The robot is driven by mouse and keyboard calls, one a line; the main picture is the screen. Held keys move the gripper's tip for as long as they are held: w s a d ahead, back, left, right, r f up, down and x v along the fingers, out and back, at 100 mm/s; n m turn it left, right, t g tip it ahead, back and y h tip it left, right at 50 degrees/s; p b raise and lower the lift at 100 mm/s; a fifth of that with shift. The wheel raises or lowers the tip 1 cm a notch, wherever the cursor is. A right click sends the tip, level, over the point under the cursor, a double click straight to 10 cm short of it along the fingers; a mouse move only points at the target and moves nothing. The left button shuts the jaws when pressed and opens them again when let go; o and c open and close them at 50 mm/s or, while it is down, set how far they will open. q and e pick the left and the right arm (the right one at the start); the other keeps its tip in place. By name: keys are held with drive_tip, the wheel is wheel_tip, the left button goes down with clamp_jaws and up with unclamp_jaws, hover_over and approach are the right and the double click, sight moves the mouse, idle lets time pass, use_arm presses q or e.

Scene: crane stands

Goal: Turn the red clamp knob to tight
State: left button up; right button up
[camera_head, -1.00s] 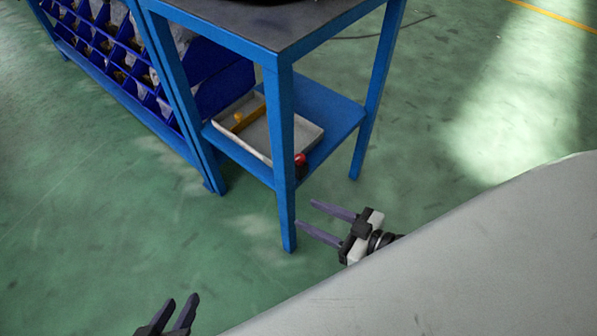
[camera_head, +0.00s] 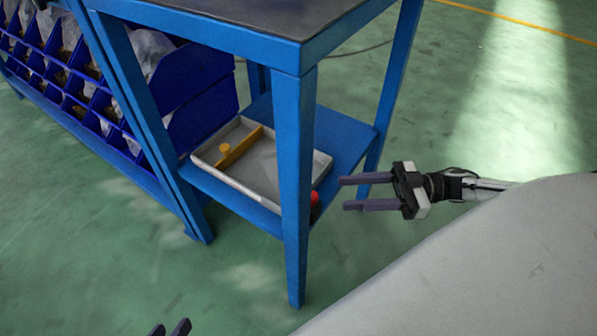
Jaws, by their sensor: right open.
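The red clamp knob (camera_head: 315,198) shows as a small red spot at the right front edge of the tray on the stand's lower shelf. The blue front leg hides part of it, and its turn position is too small to tell. My right gripper (camera_head: 344,193) is open and empty, its fingers pointing left towards the knob, a short way right of it in the picture and apart from it.
The blue stand's front leg (camera_head: 293,190) rises just left of the knob. A grey tray (camera_head: 212,147) with a yellow divider (camera_head: 240,146) lies on the lower shelf (camera_head: 345,145). A rack of blue bins (camera_head: 65,85) stands left. The floor on the right is clear.

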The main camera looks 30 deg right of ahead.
drive_tip(key=b+x, duration=0.1)
drive_tip(key=x, duration=0.7)
drive_tip(key=shift+s+a, duration=0.1)
drive_tip(key=shift+a, duration=0.15)
use_arm(q)
drive_tip(key=shift+s+d+r+t+h+b, duration=0.1)
drive_tip(key=shift+d+r+t+h+b, duration=0.25)
drive_tip(key=shift+r, duration=0.3)
use_arm(e)
drive_tip(key=shift+w+a, duration=0.4)
drive_tip(key=shift+a, duration=0.2)
